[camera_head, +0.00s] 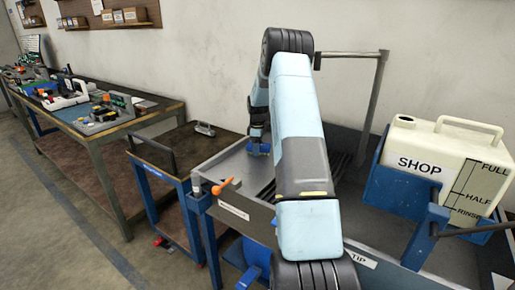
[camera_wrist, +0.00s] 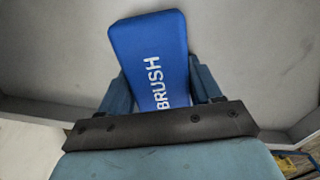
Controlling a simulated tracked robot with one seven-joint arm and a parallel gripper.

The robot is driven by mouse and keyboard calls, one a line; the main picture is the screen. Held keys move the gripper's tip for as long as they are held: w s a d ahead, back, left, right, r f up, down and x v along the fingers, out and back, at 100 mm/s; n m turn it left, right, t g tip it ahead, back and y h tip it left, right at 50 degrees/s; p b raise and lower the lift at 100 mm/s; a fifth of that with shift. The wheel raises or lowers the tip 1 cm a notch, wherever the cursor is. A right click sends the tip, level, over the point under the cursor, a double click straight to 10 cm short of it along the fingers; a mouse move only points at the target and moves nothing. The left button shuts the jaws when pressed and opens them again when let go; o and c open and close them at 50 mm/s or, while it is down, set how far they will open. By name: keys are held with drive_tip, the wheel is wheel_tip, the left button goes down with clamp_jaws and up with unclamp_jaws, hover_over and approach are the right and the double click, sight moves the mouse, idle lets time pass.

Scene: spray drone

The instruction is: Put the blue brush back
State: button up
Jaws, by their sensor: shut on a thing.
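The blue brush (camera_wrist: 150,45) is large in the wrist view, with "BRUSH" in white letters on its top face. My gripper (camera_wrist: 160,92) is shut on it, one finger on each side. The brush sits tilted slightly between the fingers. In the head view my gripper (camera_head: 257,140) hangs over the left part of a grey metal tray (camera_head: 232,170), and a bit of the blue brush (camera_head: 265,148) shows just under it. The bristles are hidden, and I cannot tell whether the brush touches the tray floor.
A white jug marked "SHOP" (camera_head: 436,158) stands in a blue holder (camera_head: 396,190) at the right. An orange lever (camera_head: 226,185) sticks out at the tray's front left. A small cart (camera_head: 160,160) and a cluttered workbench (camera_head: 85,120) stand to the left. My arm hides the tray's middle.

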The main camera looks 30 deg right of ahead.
drive_tip(key=o, duration=1.2)
drive_tip(key=shift+r, duration=0.1)
wheel_tip(320, 180, up, 11)
drive_tip(key=s+a+r+m+t+h, duration=0.15)
drive_tip(key=s+a+r+m, duration=0.25)
drive_tip(key=s+a+r, duration=1.45)
drive_tip(key=s+a+r+m+t, duration=0.1)
drive_tip(key=s+a, duration=0.4)
drive_tip(key=s, duration=0.8)
drive_tip(key=s+a+m+t+y, duration=0.1)
drive_tip(key=s+a+m+t, duration=0.2)
drive_tip(key=s, duration=1)
drive_tip(key=a+m, duration=0.1)
drive_tip(key=a, duration=0.2)
drive_tip(key=shift+s+a+r+m, duration=0.2)
drive_tip(key=shift+s+r+m, duration=0.1)
drive_tip(key=shift+s+r, duration=0.1)
